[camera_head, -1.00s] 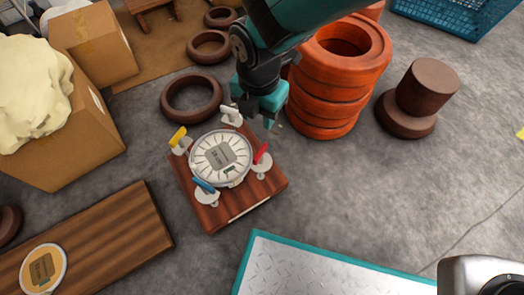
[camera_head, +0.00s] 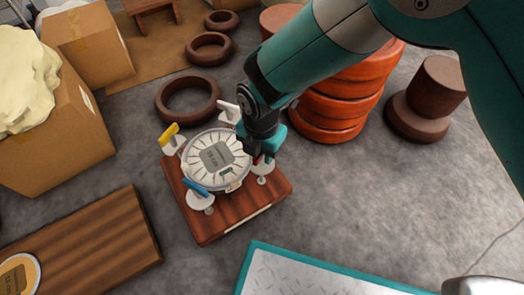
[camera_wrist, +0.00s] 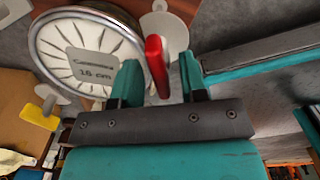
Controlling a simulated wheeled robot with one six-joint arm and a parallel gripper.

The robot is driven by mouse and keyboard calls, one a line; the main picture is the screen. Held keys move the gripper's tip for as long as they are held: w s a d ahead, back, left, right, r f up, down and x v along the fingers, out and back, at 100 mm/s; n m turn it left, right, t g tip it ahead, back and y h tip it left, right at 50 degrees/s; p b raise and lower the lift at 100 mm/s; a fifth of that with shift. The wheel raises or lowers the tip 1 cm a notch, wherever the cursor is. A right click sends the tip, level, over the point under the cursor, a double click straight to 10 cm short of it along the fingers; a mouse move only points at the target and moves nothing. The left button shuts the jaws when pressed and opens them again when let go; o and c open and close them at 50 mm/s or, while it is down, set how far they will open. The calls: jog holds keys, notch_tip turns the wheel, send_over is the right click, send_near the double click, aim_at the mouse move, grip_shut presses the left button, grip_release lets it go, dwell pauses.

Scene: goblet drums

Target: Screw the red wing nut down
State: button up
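A round drum head (camera_head: 212,158) with a pale pleated face and a grey label lies on a square wooden board (camera_head: 225,213). The red wing nut (camera_wrist: 157,62) stands at the drum's right side on a pale round clip. In the head view only a little red of it shows under my gripper (camera_head: 262,150). In the wrist view my gripper (camera_wrist: 160,66) is open, with one finger on each side of the red wing and a visible gap at the right finger. Blue (camera_head: 195,186), yellow (camera_head: 169,133) and white (camera_head: 229,107) wing nuts stand around the rim.
Stacked orange rings (camera_head: 340,100) stand close behind my gripper, partly hidden by my arm. A brown ring (camera_head: 188,98) lies behind the board. A teal-edged metal plate (camera_head: 300,275) lies in front. A wooden plank (camera_head: 90,245) and cardboard boxes (camera_head: 60,140) are at the left.

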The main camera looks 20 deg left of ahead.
grip_shut()
